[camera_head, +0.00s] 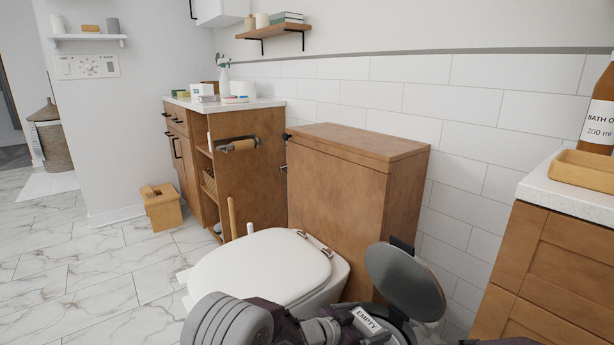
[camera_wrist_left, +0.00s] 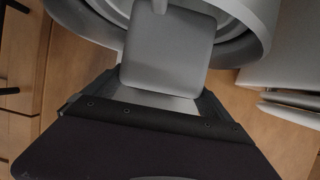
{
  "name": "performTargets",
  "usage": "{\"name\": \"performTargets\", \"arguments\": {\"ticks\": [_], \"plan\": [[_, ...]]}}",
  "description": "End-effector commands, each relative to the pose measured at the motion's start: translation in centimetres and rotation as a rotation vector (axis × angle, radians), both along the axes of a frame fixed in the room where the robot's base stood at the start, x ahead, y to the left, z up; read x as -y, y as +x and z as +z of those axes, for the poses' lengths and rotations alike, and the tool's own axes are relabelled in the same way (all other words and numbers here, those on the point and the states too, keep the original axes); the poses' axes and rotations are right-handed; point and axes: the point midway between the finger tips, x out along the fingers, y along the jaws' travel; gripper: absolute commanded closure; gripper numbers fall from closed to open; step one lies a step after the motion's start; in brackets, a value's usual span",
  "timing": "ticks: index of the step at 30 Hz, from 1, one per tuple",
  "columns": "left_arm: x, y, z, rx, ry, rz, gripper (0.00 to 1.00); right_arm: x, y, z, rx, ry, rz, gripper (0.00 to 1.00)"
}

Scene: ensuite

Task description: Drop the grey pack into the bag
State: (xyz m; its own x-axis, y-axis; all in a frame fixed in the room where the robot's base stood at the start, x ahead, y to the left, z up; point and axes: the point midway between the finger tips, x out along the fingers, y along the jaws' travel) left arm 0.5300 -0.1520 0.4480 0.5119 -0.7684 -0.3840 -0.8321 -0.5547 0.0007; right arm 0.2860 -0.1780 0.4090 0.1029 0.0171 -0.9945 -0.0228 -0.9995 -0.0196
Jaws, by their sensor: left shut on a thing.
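My left gripper (camera_head: 345,326) reaches in along the bottom of the head view and is shut on the grey pack (camera_wrist_left: 168,52). In the head view the pack shows a white label reading EMPTY (camera_head: 369,322). In the left wrist view the gripper (camera_wrist_left: 160,100) holds the pack across the round opening of a grey bin (camera_wrist_left: 262,28). The bin's round lid (camera_head: 405,281) stands open in the head view. The bag is not clearly visible; the inside of the bin is mostly hidden by the pack and gripper. My right gripper is not seen.
A white toilet (camera_head: 262,268) with its lid down stands left of the bin. A wooden cistern box (camera_head: 340,205) is behind. A wooden cabinet (camera_head: 555,265) with a bottle (camera_head: 600,115) and tray (camera_head: 585,170) is at the right. Open marble floor (camera_head: 90,275) lies left.

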Motion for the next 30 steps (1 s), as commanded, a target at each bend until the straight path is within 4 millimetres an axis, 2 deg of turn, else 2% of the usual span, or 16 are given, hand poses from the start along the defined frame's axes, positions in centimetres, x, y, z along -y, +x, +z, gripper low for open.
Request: {"name": "performTargets", "arguments": {"ticks": [1, 8, 9, 17, 27, 30], "plan": [[0.0, 0.0, -0.5, 0.001, -0.001, 0.000, 0.44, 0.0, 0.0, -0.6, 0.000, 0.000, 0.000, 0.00], [0.0, 0.0, -0.3, 0.001, -0.001, 0.000, 0.44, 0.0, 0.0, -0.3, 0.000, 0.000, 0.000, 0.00], [0.0, 0.0, -0.3, 0.001, -0.001, 0.000, 0.00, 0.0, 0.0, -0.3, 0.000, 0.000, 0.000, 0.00], [-0.3, -0.1, 0.0, -0.001, 0.001, 0.001, 0.00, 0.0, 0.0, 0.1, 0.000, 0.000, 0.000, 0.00], [-5.5, -3.6, 3.0, -0.003, 0.000, 0.004, 0.00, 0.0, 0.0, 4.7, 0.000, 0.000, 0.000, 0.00], [-6.5, -4.3, 2.9, 0.001, -0.001, 0.001, 0.00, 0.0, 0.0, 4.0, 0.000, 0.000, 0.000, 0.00]]}}
